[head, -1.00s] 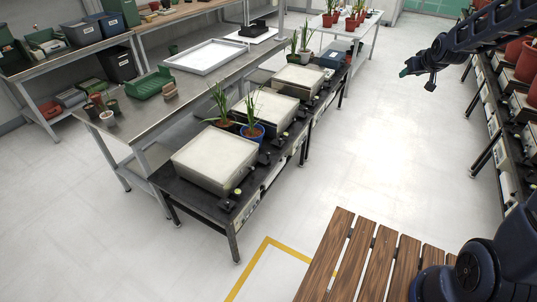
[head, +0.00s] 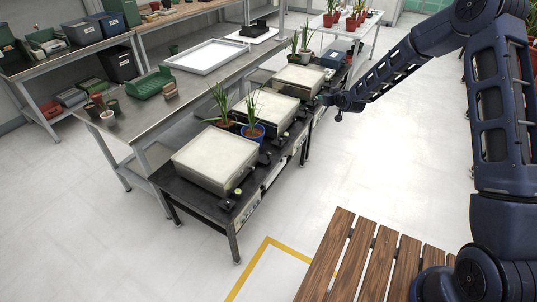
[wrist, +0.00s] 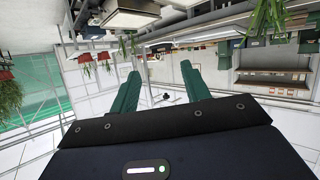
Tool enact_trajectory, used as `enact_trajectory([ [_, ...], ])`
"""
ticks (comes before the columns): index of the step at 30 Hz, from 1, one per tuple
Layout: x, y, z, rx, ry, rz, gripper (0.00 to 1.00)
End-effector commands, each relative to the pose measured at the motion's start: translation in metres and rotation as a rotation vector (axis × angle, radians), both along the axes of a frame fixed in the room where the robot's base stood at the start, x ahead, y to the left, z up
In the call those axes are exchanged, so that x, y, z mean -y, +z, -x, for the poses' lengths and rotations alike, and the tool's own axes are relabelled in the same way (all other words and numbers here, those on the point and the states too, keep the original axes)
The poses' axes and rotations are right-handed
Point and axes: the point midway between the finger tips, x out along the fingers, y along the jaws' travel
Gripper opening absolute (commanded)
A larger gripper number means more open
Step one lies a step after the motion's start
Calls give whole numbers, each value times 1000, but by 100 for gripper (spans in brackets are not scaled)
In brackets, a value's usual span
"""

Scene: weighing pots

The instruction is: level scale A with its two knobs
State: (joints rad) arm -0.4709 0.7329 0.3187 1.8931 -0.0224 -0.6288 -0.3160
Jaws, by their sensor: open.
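Three box-shaped scales with pale tops stand in a row on a low black bench: a near one (head: 214,158), a middle one (head: 271,108) and a far one (head: 298,80). No letters are readable, so I cannot tell which is scale A. Small knobs (head: 236,192) show at the near scale's front right corner. That view is upside down, with one scale (wrist: 130,18) at the top.
Two potted plants, one in a blue pot (head: 253,131), stand between the near and middle scales. More pots stand near the far scale. A steel bench (head: 150,118) runs behind. A wooden slatted surface (head: 345,255) is at the front. The floor right of the scales is clear.

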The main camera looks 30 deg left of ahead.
Motion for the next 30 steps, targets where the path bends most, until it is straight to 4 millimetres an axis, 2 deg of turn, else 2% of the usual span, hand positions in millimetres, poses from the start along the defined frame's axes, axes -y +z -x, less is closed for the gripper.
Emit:
enact_trajectory([
  [1,-14,-18,5,3,11,-13,47],
  [6,-55,-63,21,34,32,-71,47],
  [15,-112,-149,62,83,45,-168,47],
  [24,-148,-238,117,126,26,-255,47],
  [30,-159,-298,159,158,-2,-303,47],
])
